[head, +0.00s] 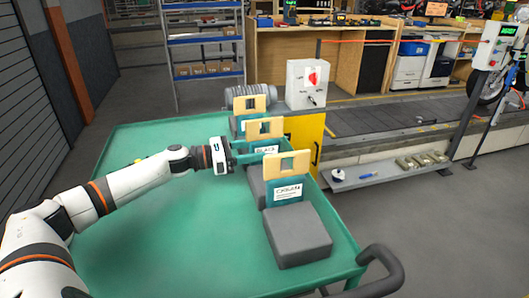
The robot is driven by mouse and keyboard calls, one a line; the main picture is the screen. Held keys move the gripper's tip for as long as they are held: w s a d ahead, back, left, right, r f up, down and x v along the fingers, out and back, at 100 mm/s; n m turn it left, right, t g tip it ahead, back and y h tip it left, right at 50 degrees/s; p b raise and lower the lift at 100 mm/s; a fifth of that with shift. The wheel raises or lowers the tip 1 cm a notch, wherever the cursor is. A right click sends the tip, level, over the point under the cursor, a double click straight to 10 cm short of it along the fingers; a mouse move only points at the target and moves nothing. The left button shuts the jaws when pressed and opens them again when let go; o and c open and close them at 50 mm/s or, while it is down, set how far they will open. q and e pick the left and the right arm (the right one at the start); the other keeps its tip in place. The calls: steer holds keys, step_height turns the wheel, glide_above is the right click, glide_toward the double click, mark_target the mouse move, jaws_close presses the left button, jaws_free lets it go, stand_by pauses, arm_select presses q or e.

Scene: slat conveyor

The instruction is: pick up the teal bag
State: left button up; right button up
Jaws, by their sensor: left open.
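Three teal bags with tan, notched tops and white labels stand in a row on the right side of the green cart. The nearest teal bag (284,208) is by the cart's right edge, the middle one (243,157) is behind it, and the far one (236,122) is partly hidden. I cannot tell which is the task's bag. My left gripper (229,156) is open at the left side of the middle bag. I cannot tell if it touches, since its fingers barely show. My right gripper is not in view.
The green cart (130,240) has a raised rim and a black handle (385,275). A grey ribbed cylinder (192,94) and a control box (307,84) stand beyond.

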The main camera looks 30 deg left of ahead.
mark_target(265, 146)
arm_select(q)
steer(key=x, duration=0.1)
steer(key=p+x, duration=0.1)
steer(key=x, duration=0.1)
steer(key=shift+w+d+r, duration=0.1)
steer(key=shift+w+r, duration=0.05)
steer(key=shift+r, duration=0.2)
steer(key=shift+w+d+f, duration=0.15)
steer(key=c, duration=1.1)
